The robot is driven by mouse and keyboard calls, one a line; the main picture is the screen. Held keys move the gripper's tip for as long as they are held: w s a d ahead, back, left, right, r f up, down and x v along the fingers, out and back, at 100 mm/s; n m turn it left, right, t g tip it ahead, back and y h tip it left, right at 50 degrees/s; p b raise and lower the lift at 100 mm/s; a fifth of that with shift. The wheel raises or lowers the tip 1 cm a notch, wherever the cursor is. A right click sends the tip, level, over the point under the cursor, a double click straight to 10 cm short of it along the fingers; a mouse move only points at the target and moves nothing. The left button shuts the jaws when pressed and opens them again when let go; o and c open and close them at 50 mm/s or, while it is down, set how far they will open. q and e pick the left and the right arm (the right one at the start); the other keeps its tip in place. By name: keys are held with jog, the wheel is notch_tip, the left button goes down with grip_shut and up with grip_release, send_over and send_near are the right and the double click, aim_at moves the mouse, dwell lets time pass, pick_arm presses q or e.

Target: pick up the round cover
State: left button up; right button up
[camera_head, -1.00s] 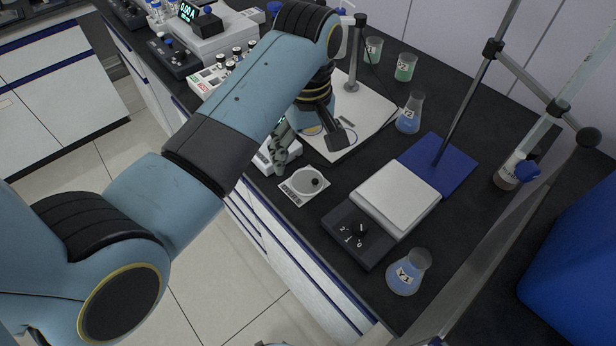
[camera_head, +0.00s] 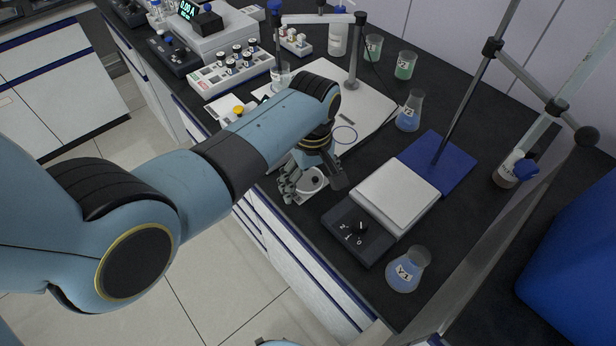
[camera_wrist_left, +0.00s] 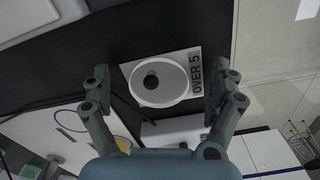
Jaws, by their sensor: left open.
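The round cover (camera_wrist_left: 170,84) is a pale grey disc with a dark knob at its centre. It rests on a small square plate (camera_wrist_left: 195,66) marked "OVER 5" in the left wrist view. In the head view the cover (camera_head: 314,181) is partly hidden by my gripper. My left gripper (camera_head: 312,192) is open and empty above it. In the left wrist view the two fingers (camera_wrist_left: 158,90) stand apart on either side of the cover, and neither appears to grip it. My right gripper is not in view.
A hotplate stirrer (camera_head: 397,196) stands to the right of the cover, with a labelled flask (camera_head: 408,270) near the front edge. A white stand base (camera_head: 368,122) lies behind my gripper. A blue stand base (camera_head: 441,163) is further right. The bench's front edge is close to the cover.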

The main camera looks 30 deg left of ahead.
pick_arm(q)
jog(key=shift+c, duration=0.3)
jog(key=c, duration=1.3)
jog(key=shift+r, duration=0.1)
